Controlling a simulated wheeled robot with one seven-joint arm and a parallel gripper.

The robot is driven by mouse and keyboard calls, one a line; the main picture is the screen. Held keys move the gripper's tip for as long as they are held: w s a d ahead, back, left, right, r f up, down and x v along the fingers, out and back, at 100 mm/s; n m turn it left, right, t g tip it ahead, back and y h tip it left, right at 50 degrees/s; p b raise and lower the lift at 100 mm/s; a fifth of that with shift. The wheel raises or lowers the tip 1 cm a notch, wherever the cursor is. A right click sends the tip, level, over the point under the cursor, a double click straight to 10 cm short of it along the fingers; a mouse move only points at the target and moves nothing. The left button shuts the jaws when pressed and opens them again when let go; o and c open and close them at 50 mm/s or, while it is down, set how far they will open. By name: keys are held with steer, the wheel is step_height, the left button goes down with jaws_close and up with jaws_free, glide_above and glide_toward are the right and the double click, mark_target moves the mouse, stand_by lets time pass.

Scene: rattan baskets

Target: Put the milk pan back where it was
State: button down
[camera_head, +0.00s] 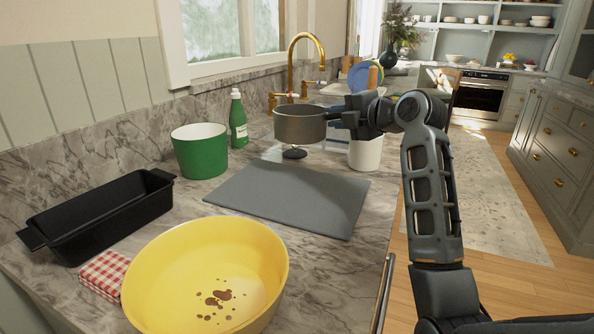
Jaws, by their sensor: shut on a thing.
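The milk pan (300,128) is a grey, round, deep pan. It looks held level above the far end of the grey mat (285,198) on the marble counter. My gripper (340,117) comes in from the right and is shut on the pan at its right side. The gripper hides the pan's handle. A dark round shape (294,153) shows on the counter just below the pan; I cannot tell what it is.
A green pot (200,151) and green bottle (238,120) stand left of the pan. A white container (366,153) is close on its right. A yellow bowl (150,290), black baking dish (105,212) and checked cloth (102,272) are nearer. The grey mat is bare.

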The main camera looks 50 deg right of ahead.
steer(key=shift+s+a+f+p, duration=0.2)
steer(key=shift+s+a+f, duration=0.1)
steer(key=shift+a+f, duration=1.25)
steer(key=shift+s+a+f+p, duration=0.15)
steer(key=shift+s+a+f, duration=0.1)
steer(key=shift+a+f, duration=1.3)
steer(key=shift+s+a+f+p, duration=0.2)
steer(key=shift+s+a+f, duration=0.1)
steer(key=shift+a+f, duration=1.25)
steer(key=c, duration=0.9)
jaws_free()
steer(key=shift+d+f, duration=0.1)
steer(key=b+v, duration=0.1)
steer(key=v, duration=1.1)
